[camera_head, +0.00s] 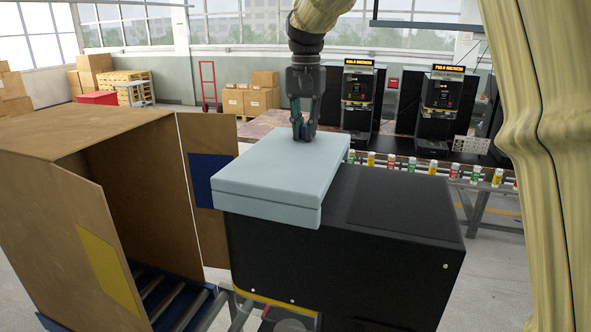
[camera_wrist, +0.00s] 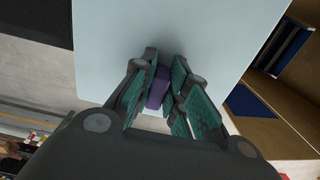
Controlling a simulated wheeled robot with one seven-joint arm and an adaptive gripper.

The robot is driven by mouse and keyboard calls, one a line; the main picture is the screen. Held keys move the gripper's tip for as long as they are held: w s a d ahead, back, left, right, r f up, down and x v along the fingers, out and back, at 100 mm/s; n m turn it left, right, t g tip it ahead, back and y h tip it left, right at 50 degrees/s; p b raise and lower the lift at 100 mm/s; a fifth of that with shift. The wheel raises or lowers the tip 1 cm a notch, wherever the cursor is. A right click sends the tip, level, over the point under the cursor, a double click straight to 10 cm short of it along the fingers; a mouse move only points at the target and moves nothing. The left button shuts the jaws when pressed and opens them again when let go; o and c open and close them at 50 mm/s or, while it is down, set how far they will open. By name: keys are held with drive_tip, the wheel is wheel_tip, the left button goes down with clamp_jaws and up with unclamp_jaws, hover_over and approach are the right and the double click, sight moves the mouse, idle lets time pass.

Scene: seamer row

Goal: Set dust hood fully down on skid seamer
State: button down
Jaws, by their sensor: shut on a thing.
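The dust hood is a pale blue shallow box-shaped cover (camera_head: 275,172) with a dark purple grip (camera_wrist: 158,88) on top. My gripper (camera_head: 304,134) points down from above and is shut on that grip; its teal-padded fingers (camera_wrist: 160,95) flank it in the wrist view. The skid seamer appears to be the black boxy machine (camera_head: 350,255) with a yellow stripe low on its front. The hood is over the left part of the machine's top and sticks out past its left edge. Whether it touches the top or hovers just above, I cannot tell.
An open brown carton-like enclosure (camera_head: 95,150) with a roller bed (camera_head: 180,300) stands close on the left. Behind is a conveyor with several small cans (camera_head: 371,158) and two black seamers (camera_head: 358,95) (camera_head: 440,100). The right part of the machine's top is bare.

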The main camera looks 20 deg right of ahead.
drive_tip(key=s, duration=0.1)
drive_tip(key=s+f, duration=0.1)
drive_tip(key=s+p, duration=0.1)
drive_tip(key=shift+a+f, duration=0.1)
drive_tip(key=shift+f, duration=0.2)
drive_tip(key=w+f, duration=0.1)
drive_tip(key=f+p, duration=0.1)
drive_tip(key=f, duration=0.1)
drive_tip(key=w+f+p, duration=0.1)
drive_tip(key=f, duration=0.1)
drive_tip(key=shift+w, duration=0.3)
drive_tip(key=shift+s, duration=0.65)
drive_tip(key=c, duration=1.4)
unclamp_jaws()
drive_tip(key=shift+w+f, duration=0.3)
drive_tip(key=shift+w, duration=0.2)
drive_tip(key=shift+s+r, duration=0.2)
drive_tip(key=shift+s, duration=0.15)
drive_tip(key=shift+w+r+b, duration=0.25)
drive_tip(key=shift+r+b, duration=0.1)
drive_tip(key=shift+b, duration=0.05)
wheel_tip(320, 180, up, 11)
drive_tip(key=b, duration=0.3)
drive_tip(key=shift+s+r+b, duration=0.1)
drive_tip(key=shift+b, duration=0.2)
